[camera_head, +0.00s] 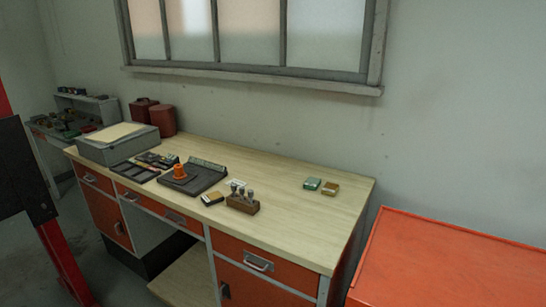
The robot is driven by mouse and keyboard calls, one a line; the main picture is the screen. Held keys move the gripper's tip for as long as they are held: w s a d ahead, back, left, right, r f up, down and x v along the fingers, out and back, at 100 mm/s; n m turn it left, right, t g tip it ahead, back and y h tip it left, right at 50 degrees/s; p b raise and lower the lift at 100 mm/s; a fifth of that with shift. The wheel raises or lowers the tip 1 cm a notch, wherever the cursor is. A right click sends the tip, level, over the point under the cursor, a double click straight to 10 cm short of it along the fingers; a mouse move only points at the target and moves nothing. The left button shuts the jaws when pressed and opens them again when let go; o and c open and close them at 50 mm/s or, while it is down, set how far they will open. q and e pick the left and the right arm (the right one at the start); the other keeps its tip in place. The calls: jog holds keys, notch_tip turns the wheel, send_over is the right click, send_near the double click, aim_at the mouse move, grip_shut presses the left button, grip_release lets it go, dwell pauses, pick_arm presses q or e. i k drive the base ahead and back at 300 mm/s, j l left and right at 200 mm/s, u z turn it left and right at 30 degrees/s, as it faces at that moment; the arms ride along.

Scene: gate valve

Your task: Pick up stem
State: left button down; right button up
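I cannot tell for certain which item is the stem. A small wooden block (242,205) near the front edge of the workbench holds several upright metal pieces (241,190), too small to identify. An orange, stepped part (180,172) stands on a dark grey tray (205,183) to the left of the block. Neither of my grippers is in view, and nothing is seen touching these parts.
The wood-topped workbench (310,215) has orange drawers below. Small boxes (312,183) lie towards its right, with clear top around them. A grey case (118,145) and red canisters (162,120) stand at the far left. An orange cabinet (450,265) is at right.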

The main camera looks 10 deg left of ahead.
aim_at(250, 192)
jog(key=i+j+u, duration=0.3)
jog(key=i+j, duration=0.45)
jog(key=j, duration=0.15)
jog(key=i+j+z, duration=0.5)
jog(key=i+j, duration=0.2)
